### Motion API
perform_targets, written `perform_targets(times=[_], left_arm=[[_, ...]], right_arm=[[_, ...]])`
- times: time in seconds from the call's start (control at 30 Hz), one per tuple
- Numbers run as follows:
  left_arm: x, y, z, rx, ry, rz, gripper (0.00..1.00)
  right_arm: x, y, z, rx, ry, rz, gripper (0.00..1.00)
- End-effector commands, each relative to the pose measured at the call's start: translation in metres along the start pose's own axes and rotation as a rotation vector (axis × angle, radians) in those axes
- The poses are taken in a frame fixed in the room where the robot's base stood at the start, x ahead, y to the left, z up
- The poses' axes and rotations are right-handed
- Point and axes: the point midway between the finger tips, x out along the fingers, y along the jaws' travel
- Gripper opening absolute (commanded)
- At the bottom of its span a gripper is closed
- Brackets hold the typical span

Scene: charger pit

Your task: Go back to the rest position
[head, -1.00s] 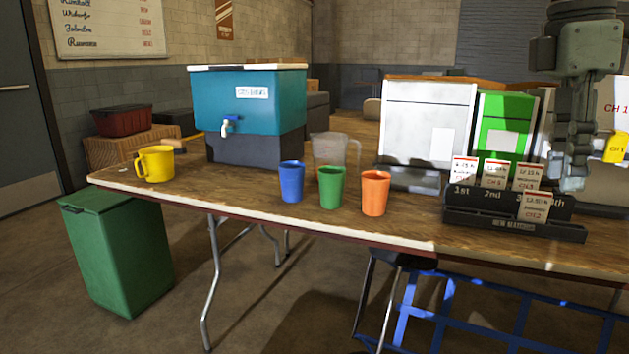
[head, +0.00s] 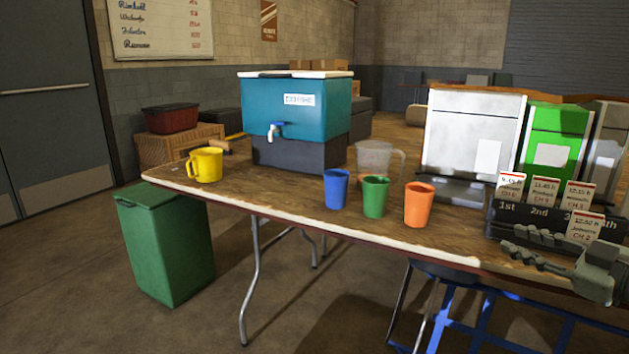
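My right gripper (head: 512,238) is at the lower right of the head view, in front of the black card rack (head: 540,218) near the table's front edge. Its two grey fingers point left and stand apart, with nothing between them. It hides part of the rack's lower front. I cannot tell whether it touches the rack or the table. My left gripper is out of view.
The wooden table (head: 290,194) bears a yellow mug (head: 206,164), a teal drink cooler (head: 288,112), a clear pitcher (head: 372,160), blue (head: 336,188), green (head: 375,197) and orange (head: 418,204) cups, and white (head: 470,135) and green (head: 556,145) machines. A green bin (head: 166,245) stands at left.

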Motion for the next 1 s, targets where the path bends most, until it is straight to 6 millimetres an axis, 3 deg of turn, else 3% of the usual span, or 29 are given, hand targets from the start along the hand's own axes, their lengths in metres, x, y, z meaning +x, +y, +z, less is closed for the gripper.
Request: perform_targets(times=[0.03, 0.13, 0.27, 0.4, 0.5, 0.6, 0.7, 0.8, 0.9, 1.0], left_arm=[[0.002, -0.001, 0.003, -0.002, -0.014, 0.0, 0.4], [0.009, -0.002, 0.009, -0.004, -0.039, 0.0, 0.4], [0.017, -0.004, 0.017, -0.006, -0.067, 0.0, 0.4], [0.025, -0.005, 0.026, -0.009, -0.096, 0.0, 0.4], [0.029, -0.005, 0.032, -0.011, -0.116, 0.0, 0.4], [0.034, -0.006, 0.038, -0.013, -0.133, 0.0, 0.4], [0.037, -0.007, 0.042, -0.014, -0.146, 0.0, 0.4], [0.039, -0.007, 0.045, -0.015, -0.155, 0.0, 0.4], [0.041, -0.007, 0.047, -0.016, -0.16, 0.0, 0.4], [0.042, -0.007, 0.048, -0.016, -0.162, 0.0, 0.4]], right_arm=[[-0.005, -0.001, 0.03, 0.05, -0.026, 0.114, 0.3], [-0.022, -0.01, 0.095, 0.109, -0.15, 0.314, 0.3], [-0.05, -0.051, 0.174, 0.185, -0.378, 0.467, 0.3], [-0.083, -0.127, 0.241, 0.276, -0.66, 0.508, 0.3], [-0.105, -0.193, 0.271, 0.34, -0.856, 0.466, 0.3], [-0.123, -0.261, 0.285, 0.401, -1.023, 0.381, 0.3], [-0.137, -0.319, 0.287, 0.448, -1.147, 0.278, 0.3], [-0.146, -0.359, 0.283, 0.481, -1.224, 0.191, 0.3], [-0.151, -0.381, 0.28, 0.496, -1.264, 0.137, 0.3], [-0.153, -0.389, 0.278, 0.501, -1.279, 0.115, 0.3]])
